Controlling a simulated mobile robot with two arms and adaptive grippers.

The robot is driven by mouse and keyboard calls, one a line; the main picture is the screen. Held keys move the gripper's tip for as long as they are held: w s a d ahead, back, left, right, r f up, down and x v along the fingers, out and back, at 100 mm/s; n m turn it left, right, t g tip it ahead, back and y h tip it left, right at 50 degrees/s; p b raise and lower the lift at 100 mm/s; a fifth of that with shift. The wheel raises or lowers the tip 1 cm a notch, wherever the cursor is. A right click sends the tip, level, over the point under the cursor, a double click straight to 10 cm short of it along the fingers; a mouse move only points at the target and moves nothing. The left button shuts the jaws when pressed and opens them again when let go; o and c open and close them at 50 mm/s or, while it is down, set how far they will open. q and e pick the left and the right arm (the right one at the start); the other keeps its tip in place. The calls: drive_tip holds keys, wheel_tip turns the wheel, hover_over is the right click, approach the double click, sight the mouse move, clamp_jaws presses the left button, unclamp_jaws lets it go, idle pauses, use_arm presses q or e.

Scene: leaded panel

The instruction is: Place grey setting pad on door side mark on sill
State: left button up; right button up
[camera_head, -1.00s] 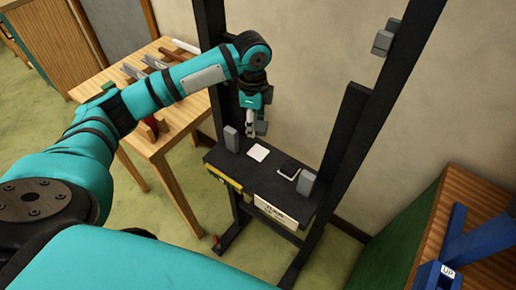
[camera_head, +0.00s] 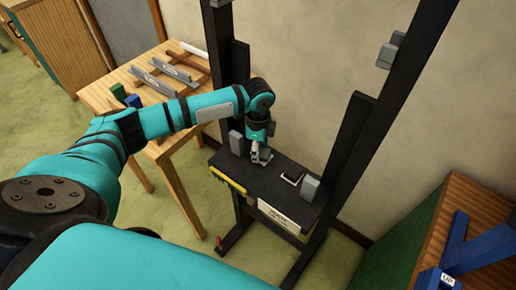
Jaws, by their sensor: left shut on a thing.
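The sill (camera_head: 270,190) is a black ledge across the lower part of a black upright frame. My left gripper (camera_head: 261,157) points down at the left part of the sill, shut on the grey setting pad (camera_head: 264,155). The pad is small and mostly hidden by the fingers. It is over the white mark there, which the gripper and pad now largely cover; I cannot tell if the pad touches the sill. A dark square with a white edge (camera_head: 292,177) lies on the right part of the sill. My right gripper is not in view.
Grey upright blocks stand at the sill's left (camera_head: 237,143) and right (camera_head: 310,188). A yellow label (camera_head: 228,181) and a white label (camera_head: 279,215) are on its front, unreadable. A wooden table (camera_head: 120,90) with bars stands left. A blue stand (camera_head: 485,248) is at right.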

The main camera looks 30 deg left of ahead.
use_arm(q)
drive_tip(key=shift+f, duration=0.15)
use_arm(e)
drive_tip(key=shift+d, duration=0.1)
use_arm(q)
drive_tip(key=o, duration=0.9)
drive_tip(key=shift+o, duration=1.3)
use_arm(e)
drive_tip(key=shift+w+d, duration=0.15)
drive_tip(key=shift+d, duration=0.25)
use_arm(q)
wheel_tip(320, 180, up, 12)
drive_tip(key=b, duration=0.2)
drive_tip(key=shift+r, duration=0.2)
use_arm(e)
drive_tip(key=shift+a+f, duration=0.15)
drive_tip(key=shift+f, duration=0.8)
use_arm(q)
drive_tip(key=shift+f, duration=0.1)
